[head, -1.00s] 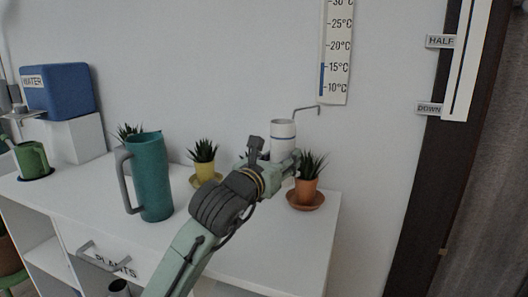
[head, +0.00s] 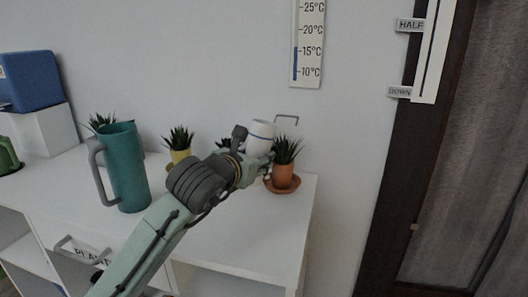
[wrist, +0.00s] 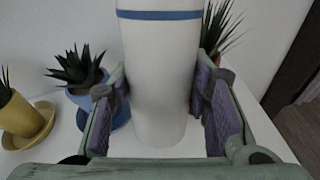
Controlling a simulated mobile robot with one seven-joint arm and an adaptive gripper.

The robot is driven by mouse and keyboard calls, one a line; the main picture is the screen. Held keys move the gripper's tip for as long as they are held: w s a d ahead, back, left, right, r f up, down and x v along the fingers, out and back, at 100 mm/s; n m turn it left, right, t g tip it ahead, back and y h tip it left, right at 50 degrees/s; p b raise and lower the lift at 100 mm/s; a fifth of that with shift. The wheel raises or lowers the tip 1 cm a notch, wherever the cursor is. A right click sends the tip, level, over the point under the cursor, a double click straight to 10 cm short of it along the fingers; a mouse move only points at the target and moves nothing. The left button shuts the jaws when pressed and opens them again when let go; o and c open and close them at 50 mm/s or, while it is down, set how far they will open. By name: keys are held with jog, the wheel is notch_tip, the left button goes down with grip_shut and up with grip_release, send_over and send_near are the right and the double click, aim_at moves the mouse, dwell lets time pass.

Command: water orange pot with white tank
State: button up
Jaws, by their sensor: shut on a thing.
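The white tank (head: 260,138), with a blue band and a thin bent grey spout (head: 287,116), is held by my gripper (head: 257,158). It leans slightly right, with the spout end above the plant in the orange pot (head: 283,174). The orange pot stands on an orange saucer at the desk's right end. In the wrist view my gripper (wrist: 163,100) is shut on the white tank (wrist: 160,75), one purple pad on each side. The orange pot's plant (wrist: 221,28) shows behind the right finger, its pot mostly hidden. No water is visible.
A tall teal jug (head: 125,168) stands left on the white desk (head: 240,235). A yellow pot (wrist: 20,115) and a blue pot (wrist: 88,97) with plants stand left of the tank. A blue water box (head: 35,80) is at far left. A wall thermometer (head: 308,45) hangs behind.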

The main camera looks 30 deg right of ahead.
jog(key=shift+a+f+m+y+p, duration=0.3)
jog(key=shift+f+y+p, duration=0.25)
jog(key=shift+f+y, duration=0.1)
dwell(1.1)
jog(key=shift+d+r, duration=0.1)
jog(key=shift+r, duration=0.1)
jog(key=shift+d+r+p, duration=0.1)
jog(key=shift+r+p, duration=0.15)
jog(key=shift+p, duration=0.4)
jog(key=shift+d+r+m+g+y+p, duration=0.15)
jog(key=shift+d+r+y+p, duration=0.25)
jog(key=shift+p, duration=0.4)
jog(key=shift+d+r+m+g+y+p, duration=0.15)
jog(key=shift+r+p, duration=0.3)
jog(key=shift+p, duration=0.3)
jog(key=shift+a+f+m+y+p, duration=0.35)
jog(key=shift+f+y+p, duration=0.15)
jog(key=shift+f+p, duration=0.3)
dwell(1.6)
jog(key=shift+a+f+y+p, duration=0.15)
jog(key=shift+f+y+p, duration=0.2)
jog(key=shift+p, duration=0.35)
dwell(0.8)
